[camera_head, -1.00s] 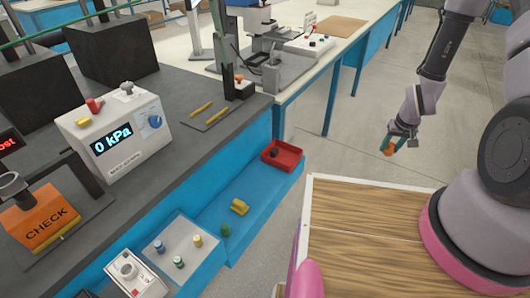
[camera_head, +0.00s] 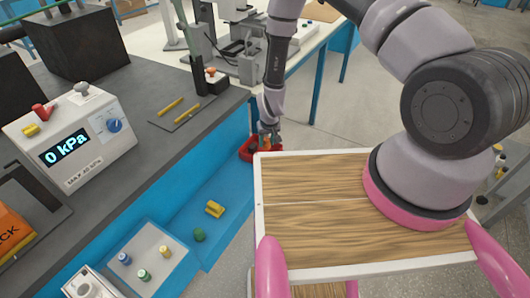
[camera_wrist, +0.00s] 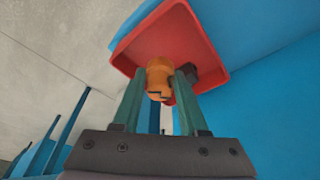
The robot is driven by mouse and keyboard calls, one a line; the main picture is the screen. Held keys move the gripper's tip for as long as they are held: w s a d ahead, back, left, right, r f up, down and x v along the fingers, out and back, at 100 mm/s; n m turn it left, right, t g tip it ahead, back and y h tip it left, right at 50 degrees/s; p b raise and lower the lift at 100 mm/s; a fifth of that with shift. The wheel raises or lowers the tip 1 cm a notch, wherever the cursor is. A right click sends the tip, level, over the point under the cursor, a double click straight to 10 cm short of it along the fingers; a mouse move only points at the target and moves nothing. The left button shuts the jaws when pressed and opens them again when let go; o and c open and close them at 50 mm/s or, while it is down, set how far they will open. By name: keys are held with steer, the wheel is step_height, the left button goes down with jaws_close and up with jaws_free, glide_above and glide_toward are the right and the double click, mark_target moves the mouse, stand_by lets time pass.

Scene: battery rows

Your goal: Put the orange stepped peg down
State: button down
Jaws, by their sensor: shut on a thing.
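My gripper (camera_head: 269,137) is shut on the orange stepped peg (camera_wrist: 159,72), which stands out between the two green fingers in the wrist view. In the head view the gripper is over the small red tray (camera_head: 245,152), at the right end of the blue shelf. In the wrist view the peg is in front of the red tray (camera_wrist: 195,28). I cannot tell whether the peg touches the tray floor. A dark piece (camera_wrist: 211,76) lies in the tray close to the right finger, which partly hides it.
A yellow piece (camera_head: 214,209) and a green peg (camera_head: 199,235) are on the blue shelf (camera_head: 222,178). A grey tray (camera_head: 140,249) holds several coloured pegs. The 0 kPa box (camera_head: 72,138) and yellow rods (camera_head: 171,106) are on the dark bench. The shelf beside the red tray is clear.

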mark_target(267, 149)
steer(key=shift+f, duration=2.65)
steer(key=shift+c, duration=2.2)
jaws_free()
steer(key=shift+f, duration=0.1)
